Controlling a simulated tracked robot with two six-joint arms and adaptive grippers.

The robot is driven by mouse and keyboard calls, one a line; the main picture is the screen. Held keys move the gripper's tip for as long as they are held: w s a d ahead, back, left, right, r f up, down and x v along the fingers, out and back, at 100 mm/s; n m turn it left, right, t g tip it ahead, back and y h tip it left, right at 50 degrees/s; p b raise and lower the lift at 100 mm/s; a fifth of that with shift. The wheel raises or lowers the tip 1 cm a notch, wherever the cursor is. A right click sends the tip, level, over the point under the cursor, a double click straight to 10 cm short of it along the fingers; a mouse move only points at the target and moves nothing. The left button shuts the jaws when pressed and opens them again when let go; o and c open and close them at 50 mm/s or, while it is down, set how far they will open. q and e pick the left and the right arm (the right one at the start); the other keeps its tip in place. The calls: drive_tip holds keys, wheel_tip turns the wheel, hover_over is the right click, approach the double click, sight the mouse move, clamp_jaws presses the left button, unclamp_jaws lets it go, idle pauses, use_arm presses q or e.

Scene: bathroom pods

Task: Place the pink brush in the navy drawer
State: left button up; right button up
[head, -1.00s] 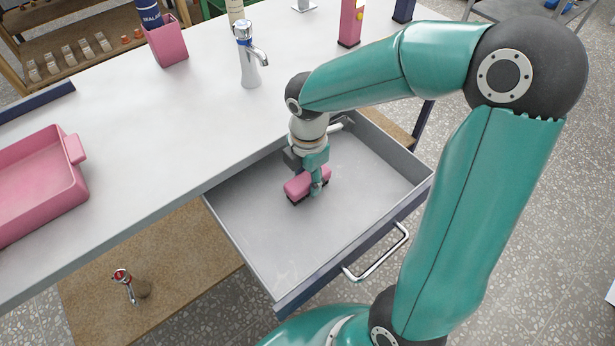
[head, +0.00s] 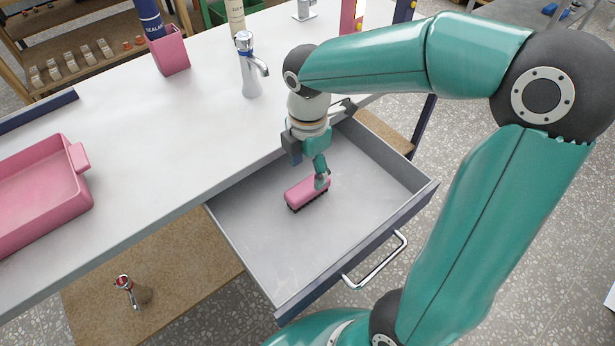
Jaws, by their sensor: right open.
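The pink brush (head: 303,193) has a pink back and dark bristles facing down. It is inside the open navy drawer (head: 250,240), which has a grey interior, a navy front and a silver handle. My right gripper (head: 321,180) is open, reaching down into the drawer at the brush's right end. One finger shows over that end; the other finger is partly hidden. I cannot tell whether the finger touches the brush. My left gripper is not in view.
A pink tray (head: 82,158) lies on the white counter at the left. A chrome tap (head: 250,75) and a pink cup (head: 168,54) holding a sealant tube stand behind. Another tap (head: 130,292) is on the lower shelf. Most of the drawer floor is clear.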

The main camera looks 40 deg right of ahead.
sight(308, 186)
wheel_tip(308, 186, up, 5)
drive_tip(key=shift+r+p, duration=0.2)
drive_tip(key=shift+p, duration=0.15)
idle(0.4)
